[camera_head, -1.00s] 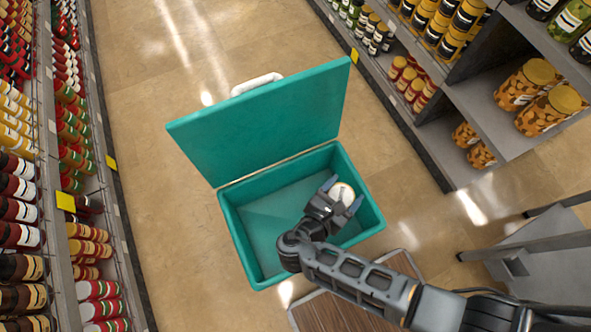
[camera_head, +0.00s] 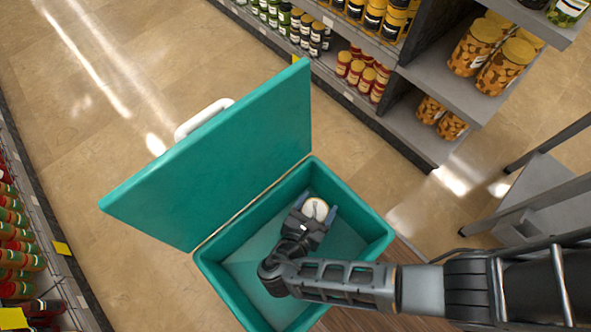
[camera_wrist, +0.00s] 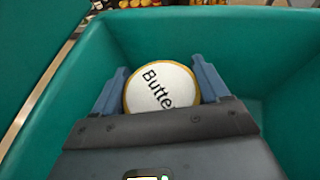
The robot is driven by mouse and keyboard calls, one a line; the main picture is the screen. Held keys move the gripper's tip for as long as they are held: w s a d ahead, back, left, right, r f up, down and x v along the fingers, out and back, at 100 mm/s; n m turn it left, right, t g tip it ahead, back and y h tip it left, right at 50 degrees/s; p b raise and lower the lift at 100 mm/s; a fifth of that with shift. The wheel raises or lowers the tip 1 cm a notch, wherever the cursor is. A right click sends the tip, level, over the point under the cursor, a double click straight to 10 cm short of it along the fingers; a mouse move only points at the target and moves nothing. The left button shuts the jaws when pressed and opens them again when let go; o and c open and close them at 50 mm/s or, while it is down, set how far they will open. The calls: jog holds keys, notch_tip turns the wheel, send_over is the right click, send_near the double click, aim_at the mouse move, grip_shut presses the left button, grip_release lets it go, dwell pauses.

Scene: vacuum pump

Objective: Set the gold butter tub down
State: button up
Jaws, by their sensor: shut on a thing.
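The gold butter tub (camera_head: 315,209) has a round white lid with a gold rim. In the wrist view the tub (camera_wrist: 161,87) sits between the two blue fingers, and its lid reads "Butte", the rest hidden. My gripper (camera_head: 314,212) is shut on it, and the wrist view shows my gripper (camera_wrist: 161,90) with a finger on each side. Both are within the walls of the open teal box (camera_head: 375,232). I cannot tell whether the tub touches the box floor. The tub's lower part is hidden.
The box's teal lid (camera_head: 215,160) stands open on the left, with a white handle (camera_head: 203,118). Its walls surround my gripper. Shelves with jars (camera_head: 480,48) stand at the upper right, and another shelf (camera_head: 30,240) at the left. Box floor around the gripper is empty.

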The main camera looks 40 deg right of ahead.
notch_tip(320, 180, down, 10)
jog(key=b, duration=0.3)
jog(key=shift+r+b, duration=0.25)
jog(key=shift+b, duration=0.05)
jog(key=o, duration=1.5)
jog(key=shift+v, duration=3.8)
